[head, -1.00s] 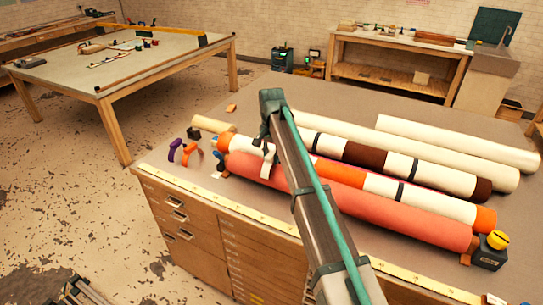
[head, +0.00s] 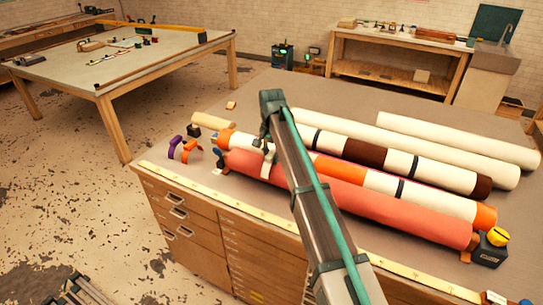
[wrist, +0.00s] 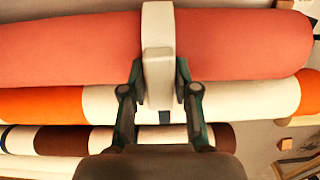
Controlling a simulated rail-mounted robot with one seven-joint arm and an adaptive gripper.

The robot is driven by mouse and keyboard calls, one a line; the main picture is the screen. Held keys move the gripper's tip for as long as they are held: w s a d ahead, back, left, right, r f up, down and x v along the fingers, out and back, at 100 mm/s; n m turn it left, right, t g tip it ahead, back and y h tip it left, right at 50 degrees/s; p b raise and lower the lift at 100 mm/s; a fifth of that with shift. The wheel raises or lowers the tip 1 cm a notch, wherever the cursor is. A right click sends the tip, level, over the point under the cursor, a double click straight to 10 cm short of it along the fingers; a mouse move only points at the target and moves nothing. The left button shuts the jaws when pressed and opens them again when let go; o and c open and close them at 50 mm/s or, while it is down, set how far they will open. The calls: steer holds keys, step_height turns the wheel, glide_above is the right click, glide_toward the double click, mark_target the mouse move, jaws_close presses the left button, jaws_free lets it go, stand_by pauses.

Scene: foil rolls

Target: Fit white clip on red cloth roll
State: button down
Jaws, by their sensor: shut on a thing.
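The red cloth roll (head: 380,207) lies along the front of the near table, and it crosses the top of the wrist view (wrist: 75,48). My gripper (wrist: 160,78) is shut on the white clip (wrist: 158,40), with one dark finger on each side of it. The clip lies crosswise over the roll, near the roll's left end in the head view (head: 268,167). I cannot tell whether the clip touches the roll or grips around it. My gripper (head: 267,140) is above the rolls, and my arm hides part of them.
An orange-and-white roll (head: 435,201) lies right behind the red one, with brown-and-white and cream rolls (head: 460,142) farther back. Purple (head: 175,147) and orange (head: 191,152) clips stand left of the rolls. A dark block with a yellow top (head: 491,248) is at the right end.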

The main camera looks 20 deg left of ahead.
mark_target(271, 153)
steer(key=shift+s+d+f, duration=0.2)
steer(key=shift+s+f, duration=0.15)
steer(key=shift+f, duration=0.35)
stand_by(0.5)
steer(key=c, duration=1)
jaws_free()
steer(key=shift+o, duration=1.2)
steer(key=shift+w+a+f, duration=0.1)
steer(key=shift+w+f, duration=0.05)
steer(key=shift+f, duration=0.05)
steer(key=shift+r, duration=0.1)
steer(key=shift+w+a+r, duration=0.1)
steer(key=shift+w+r, duration=0.1)
steer(key=shift+r, duration=0.15)
steer(key=shift+r, duration=0.15)
steer(key=shift+r+p, duration=2.35)
steer(key=shift+r, duration=2.45)
